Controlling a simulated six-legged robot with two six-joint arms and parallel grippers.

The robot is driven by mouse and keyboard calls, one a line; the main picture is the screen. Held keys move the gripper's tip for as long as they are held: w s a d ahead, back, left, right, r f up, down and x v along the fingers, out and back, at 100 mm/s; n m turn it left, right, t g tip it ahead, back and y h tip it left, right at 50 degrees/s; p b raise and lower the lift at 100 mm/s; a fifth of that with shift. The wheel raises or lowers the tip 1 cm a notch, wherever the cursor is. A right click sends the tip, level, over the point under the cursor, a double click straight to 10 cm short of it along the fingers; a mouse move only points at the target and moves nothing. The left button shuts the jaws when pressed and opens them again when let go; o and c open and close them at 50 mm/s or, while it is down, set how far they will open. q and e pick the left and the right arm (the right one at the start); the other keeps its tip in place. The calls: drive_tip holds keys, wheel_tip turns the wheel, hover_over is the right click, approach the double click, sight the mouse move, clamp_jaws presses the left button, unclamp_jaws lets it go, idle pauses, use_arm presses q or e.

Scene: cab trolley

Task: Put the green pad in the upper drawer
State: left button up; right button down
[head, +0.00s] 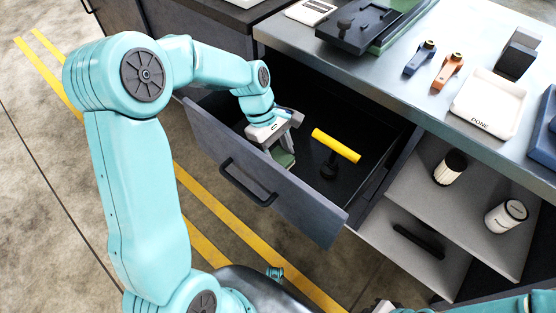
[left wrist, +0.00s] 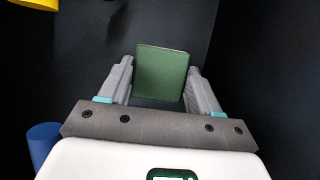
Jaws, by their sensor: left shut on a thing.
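The upper drawer (head: 270,180) is pulled open, with its grey front panel and dark handle facing the floor. My left gripper (head: 280,148) reaches down inside the drawer, behind the front panel. It is shut on the green pad (head: 284,158). In the left wrist view the green pad (left wrist: 162,73) sits between both fingers (left wrist: 163,85), against the dark drawer interior. Whether the pad touches the drawer floor I cannot tell. Only a sliver of my right gripper shows at the bottom edge of the head view; its fingers cannot be made out.
A yellow-handled tool (head: 336,145) stands in the drawer right of my left gripper. The worktop (head: 440,100) above holds a white DONE tray (head: 489,103), blue and orange tools and a dark case. Open shelves (head: 430,190) at right hold two cylinders and a black bar.

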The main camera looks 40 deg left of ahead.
sight(275, 154)
use_arm(q)
drive_tip(key=shift+f, duration=1.35)
drive_tip(key=shift+f, duration=0.2)
drive_tip(key=o, duration=1.1)
drive_tip(key=shift+c, duration=0.2)
drive_tip(key=shift+r, duration=0.15)
drive_tip(key=p+v, duration=0.2)
drive_tip(key=v, duration=1)
drive_tip(key=shift+p, duration=0.35)
